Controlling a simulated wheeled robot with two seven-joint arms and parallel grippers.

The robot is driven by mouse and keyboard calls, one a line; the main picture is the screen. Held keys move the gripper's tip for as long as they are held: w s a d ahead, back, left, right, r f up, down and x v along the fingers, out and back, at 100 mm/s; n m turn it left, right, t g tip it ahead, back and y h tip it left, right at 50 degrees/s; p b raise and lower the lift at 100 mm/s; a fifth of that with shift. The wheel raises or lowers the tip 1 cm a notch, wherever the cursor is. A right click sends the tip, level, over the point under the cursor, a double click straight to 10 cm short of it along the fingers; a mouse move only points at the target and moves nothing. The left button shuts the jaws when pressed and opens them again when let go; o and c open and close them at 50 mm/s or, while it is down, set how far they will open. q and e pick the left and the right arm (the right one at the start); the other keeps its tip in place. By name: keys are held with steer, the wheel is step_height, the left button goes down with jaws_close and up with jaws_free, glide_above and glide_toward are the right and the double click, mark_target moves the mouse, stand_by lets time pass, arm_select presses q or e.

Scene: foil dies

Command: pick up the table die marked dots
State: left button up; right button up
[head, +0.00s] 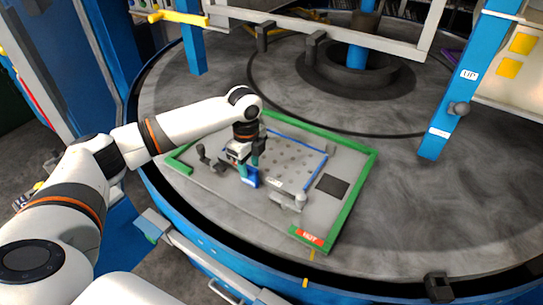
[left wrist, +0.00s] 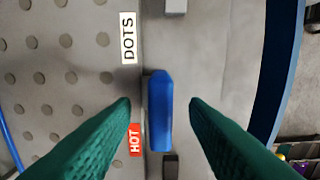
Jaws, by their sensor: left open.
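The table die (head: 290,158) is a grey plate with rows of round dots and blue edging, lying flat on a green-framed board. In the left wrist view its dotted face (left wrist: 65,75) fills the left side, with a white DOTS label (left wrist: 128,38) and a red HOT label (left wrist: 135,139) near its edge. A blue handle (left wrist: 160,105) stands at that edge; it also shows in the head view (head: 250,178). My left gripper (left wrist: 160,108) is open, its green fingers on either side of the handle with visible gaps. Contact is not seen. My right gripper is not in view.
The green-framed board (head: 349,205) lies on a round grey table (head: 420,200) with a blue rim. A dark square (head: 332,185) and a red HOT sign (head: 309,237) are on the board. A blue post (head: 465,85) stands at the right. Bare tabletop lies right of the board.

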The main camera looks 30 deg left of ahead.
arm_select(q)
steer(key=shift+f+p, duration=0.5)
steer(key=shift+f, duration=1.5)
jaws_close()
steer(key=shift+a, duration=0.1)
steer(key=shift+w+r, duration=0.15)
